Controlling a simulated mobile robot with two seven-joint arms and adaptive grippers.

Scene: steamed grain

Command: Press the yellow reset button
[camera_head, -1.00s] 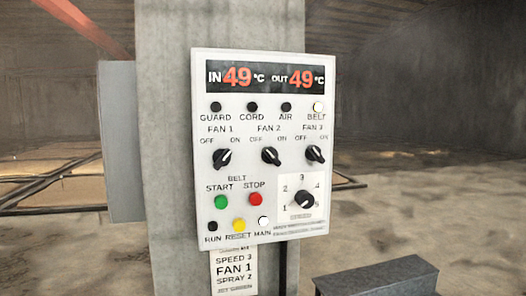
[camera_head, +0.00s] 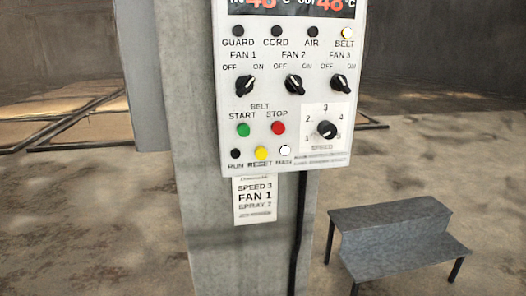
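The yellow reset button (camera_head: 261,153) is a small round button on the lower part of the white control panel (camera_head: 228,105). It sits between the dark RUN lamp (camera_head: 235,154) and the lit white MAIN lamp (camera_head: 285,151). The green START button (camera_head: 243,130) and the red STOP button (camera_head: 278,128) are just above it. The BELT lamp (camera_head: 347,33) is lit pale yellow; the GUARD, CORD and AIR lamps are dark. Neither of my grippers shows in the head view. Nothing covers the reset button.
The panel is mounted on a grey concrete column (camera_head: 200,215). A label (camera_head: 254,199) reading SPEED 3, FAN 1, SPRAY 2 hangs below it. A grey metal step (camera_head: 398,236) stands on the floor at right. A speed knob (camera_head: 326,130) and three fan knobs are near the button.

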